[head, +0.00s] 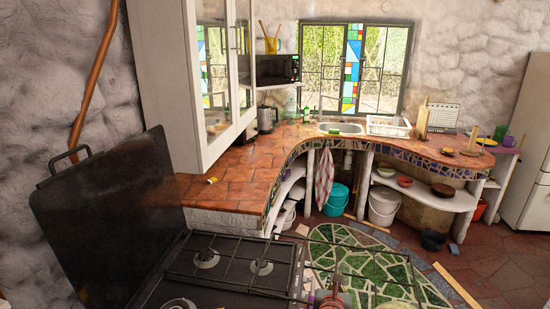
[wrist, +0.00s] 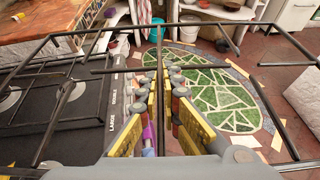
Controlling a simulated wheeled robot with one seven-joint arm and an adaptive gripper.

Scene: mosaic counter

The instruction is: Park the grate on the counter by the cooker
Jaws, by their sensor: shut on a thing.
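My gripper (wrist: 163,105) is shut on a bar of a black wire grate (wrist: 110,71), which spreads to both sides of the fingers. In the head view my gripper (head: 330,298) is at the bottom edge, and the held grate's thin bars show against the floor right of the cooker. The cooker (head: 232,298) is black, with its lid (head: 105,225) raised at the left.
A small yellow item (head: 212,180) lies on the near counter, which is otherwise mostly clear. A white wall cabinet (head: 172,80) hangs above its left side. A kettle (head: 267,117), sink (head: 341,128) and dish rack (head: 388,126) stand farther back. A green mosaic (head: 350,262) covers the floor.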

